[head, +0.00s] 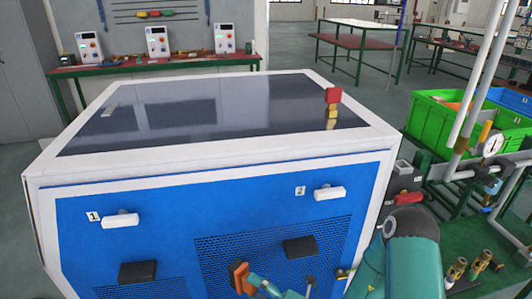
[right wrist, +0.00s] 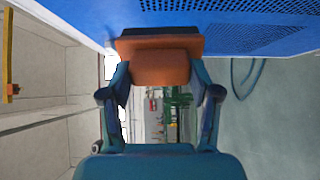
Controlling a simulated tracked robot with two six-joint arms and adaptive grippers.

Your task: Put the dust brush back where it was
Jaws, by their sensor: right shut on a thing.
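The dust brush (head: 238,277), an orange-brown block, is at the bottom middle of the head view, in front of the blue generator's mesh panel. My right gripper (head: 254,281) is shut on it. In the right wrist view the brush (right wrist: 160,66) sits between the two fingertips of my right gripper (right wrist: 161,78), with a dark part on its far side close to the blue panel. I cannot tell whether it touches the panel. The blue generator (head: 120,219) has a white frame and a dark glossy top. My left gripper is not in view.
The generator front has white handles (head: 121,220) (head: 330,193) and dark latches (head: 137,272) (head: 300,247). A red and yellow piece (head: 333,97) stands on its top. Pipes with a gauge (head: 492,145) and a green crate (head: 436,122) are at right. A bench (head: 150,64) stands behind.

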